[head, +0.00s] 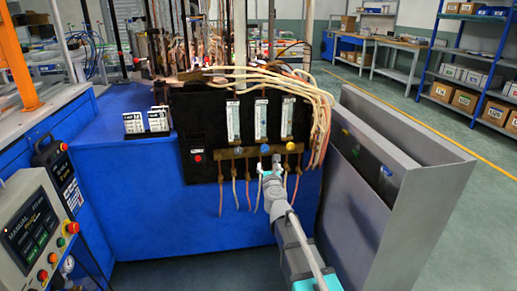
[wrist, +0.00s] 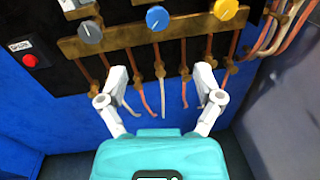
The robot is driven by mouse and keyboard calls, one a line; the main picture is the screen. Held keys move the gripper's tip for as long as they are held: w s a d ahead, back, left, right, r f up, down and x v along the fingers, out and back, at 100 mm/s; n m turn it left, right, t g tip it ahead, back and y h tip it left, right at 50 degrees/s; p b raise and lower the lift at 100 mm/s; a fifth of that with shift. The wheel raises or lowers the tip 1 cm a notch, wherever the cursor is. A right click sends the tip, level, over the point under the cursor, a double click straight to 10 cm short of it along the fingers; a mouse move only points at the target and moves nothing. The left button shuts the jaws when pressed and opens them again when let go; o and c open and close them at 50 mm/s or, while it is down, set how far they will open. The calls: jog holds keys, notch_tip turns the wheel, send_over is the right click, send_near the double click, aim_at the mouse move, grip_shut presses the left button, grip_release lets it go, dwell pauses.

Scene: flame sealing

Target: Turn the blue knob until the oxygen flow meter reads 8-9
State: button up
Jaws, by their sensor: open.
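The blue knob (wrist: 157,18) sits in the middle of a brass bar between a grey knob (wrist: 90,31) and a yellow knob (wrist: 225,9). In the head view the blue knob (head: 265,149) is below the middle flow meter (head: 260,119). Three upright flow meters stand on the black panel; their readings are too small to tell. My gripper (wrist: 163,80) is open and empty, below the blue knob and apart from it, with thin tubes showing between its fingers. In the head view my gripper (head: 272,168) is just below the brass bar.
Copper and pale tubes (wrist: 183,75) hang below the brass bar (wrist: 120,38). A red button (wrist: 30,60) is on the left of the panel. A grey metal enclosure (head: 420,190) stands close to the right of my arm. The blue cabinet (head: 150,215) is behind.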

aim_at(265, 149)
jog(key=shift+w+a, duration=0.15)
jog(key=w, duration=0.4)
jog(key=w+a, duration=0.1)
jog(key=w, duration=0.4)
jog(key=w+a, duration=0.1)
jog(key=w, duration=0.3)
jog(key=shift+w+a, duration=0.15)
jog(key=c, duration=1.2)
